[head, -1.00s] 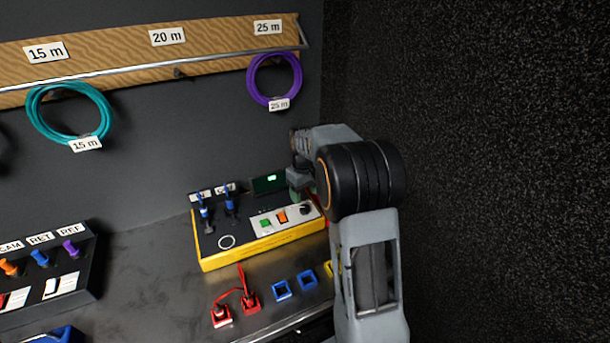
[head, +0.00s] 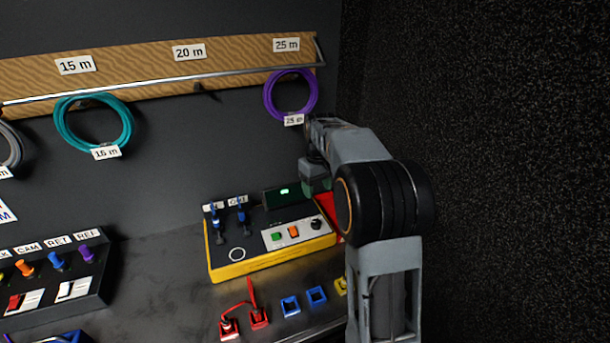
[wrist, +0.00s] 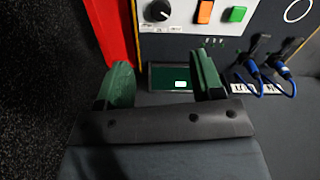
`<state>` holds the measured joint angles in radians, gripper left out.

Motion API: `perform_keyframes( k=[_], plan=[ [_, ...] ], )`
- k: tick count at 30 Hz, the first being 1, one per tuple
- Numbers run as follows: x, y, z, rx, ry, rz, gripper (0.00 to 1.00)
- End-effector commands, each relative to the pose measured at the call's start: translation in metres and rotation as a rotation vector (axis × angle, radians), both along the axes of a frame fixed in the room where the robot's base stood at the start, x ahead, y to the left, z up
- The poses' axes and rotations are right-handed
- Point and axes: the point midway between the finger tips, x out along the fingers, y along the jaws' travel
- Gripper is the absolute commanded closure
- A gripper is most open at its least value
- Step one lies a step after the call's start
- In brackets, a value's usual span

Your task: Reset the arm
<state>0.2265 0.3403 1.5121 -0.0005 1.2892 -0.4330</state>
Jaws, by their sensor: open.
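My gripper (wrist: 160,88) shows in the wrist view with its two green fingers apart and nothing between them. In the head view my arm reaches in from the lower right, and the gripper end (head: 318,184) is mostly hidden behind the arm, above the right end of the yellow-edged tester box (head: 262,264). In the wrist view the box's small dark screen (wrist: 171,79) with a lit mark lies between and beyond the fingers. The fingers appear apart from the box.
Blue connectors (head: 241,215) stand on the box. Red (head: 258,317) and blue (head: 290,305) sockets sit in front. A patch panel (head: 60,270) is at left. Teal (head: 62,128) and purple (head: 267,98) cable coils hang on the wall rail. A dark wall (head: 500,150) rises close on the right.

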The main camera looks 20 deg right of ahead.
Motion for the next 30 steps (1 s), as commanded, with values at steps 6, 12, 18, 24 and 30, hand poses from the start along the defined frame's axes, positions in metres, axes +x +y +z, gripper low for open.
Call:
perform_keyframes(
  k=[6,12,18,24,30],
  plan=[
    [0.002,0.000,0.000,-0.002,-0.010,-0.027,0.39],
    [-0.027,0.010,-0.031,0.001,-0.008,-0.176,0.39],
    [-0.104,0.051,-0.026,0.002,-0.086,-0.270,0.39],
    [-0.174,0.084,-0.023,0.016,-0.178,-0.280,0.39],
    [-0.212,0.100,-0.019,0.027,-0.247,-0.233,0.39]
  ],
)
